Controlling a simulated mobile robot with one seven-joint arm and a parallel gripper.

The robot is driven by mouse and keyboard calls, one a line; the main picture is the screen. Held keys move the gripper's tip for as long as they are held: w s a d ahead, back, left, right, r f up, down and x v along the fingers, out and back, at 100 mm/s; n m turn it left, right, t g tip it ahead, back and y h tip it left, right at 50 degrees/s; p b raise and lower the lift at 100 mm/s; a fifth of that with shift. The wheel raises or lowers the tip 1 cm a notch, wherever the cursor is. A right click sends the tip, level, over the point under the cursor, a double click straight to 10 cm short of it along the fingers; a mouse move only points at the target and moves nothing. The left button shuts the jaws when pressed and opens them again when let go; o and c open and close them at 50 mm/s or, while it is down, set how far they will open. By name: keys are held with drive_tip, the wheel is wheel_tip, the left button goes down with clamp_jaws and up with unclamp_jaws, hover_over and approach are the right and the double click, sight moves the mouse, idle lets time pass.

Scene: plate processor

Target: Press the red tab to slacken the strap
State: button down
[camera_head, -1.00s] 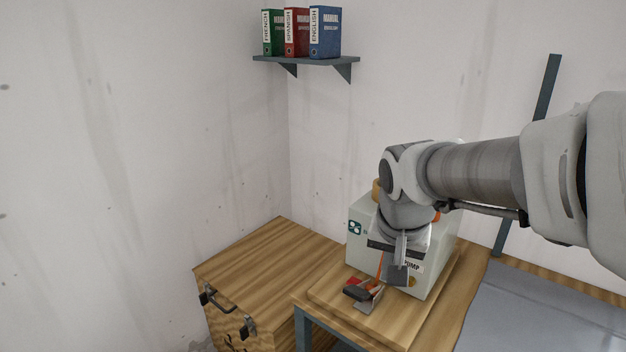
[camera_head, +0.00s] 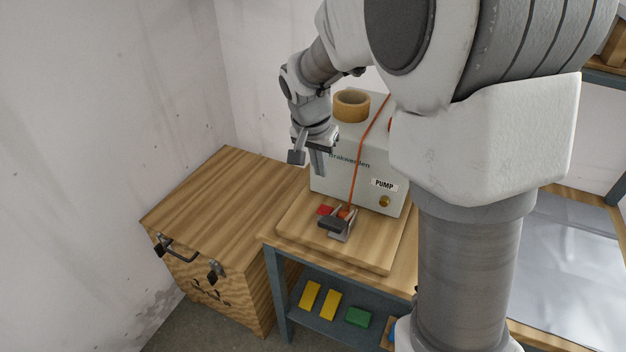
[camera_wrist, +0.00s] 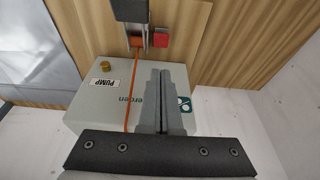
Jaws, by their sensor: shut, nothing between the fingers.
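The red tab (camera_head: 325,210) sits at the left side of a dark metal buckle (camera_head: 337,225) on a wooden board in front of the pump box. In the wrist view the red tab (camera_wrist: 161,40) is beside the buckle near the top edge. The orange strap (camera_head: 368,142) runs from the buckle up over the grey pump box (camera_head: 351,183) and looks taut. My gripper (camera_head: 318,171) is shut and empty, above and behind the tab, by the box's left side. Its fingers also show in the wrist view (camera_wrist: 163,73), apart from the tab.
A tape roll (camera_head: 351,105) lies on the pump box. A wooden crate (camera_head: 225,200) with a handle and latches stands at the left. Yellow and green blocks (camera_head: 358,317) lie on the shelf below. The board (camera_head: 300,238) left of the buckle is clear.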

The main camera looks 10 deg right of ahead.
sight(325, 209)
drive_tip(key=shift+w+f, duration=0.1)
drive_tip(key=shift+w, duration=0.1)
drive_tip(key=x, duration=0.8)
drive_tip(key=b+x, duration=0.1)
drive_tip(key=x, duration=0.4)
drive_tip(key=shift+s+a+f, duration=0.1)
drive_tip(key=shift+s+a, duration=0.1)
drive_tip(key=shift+s, duration=0.15)
drive_tip(key=shift+f, duration=0.45)
drive_tip(key=shift+f, duration=0.15)
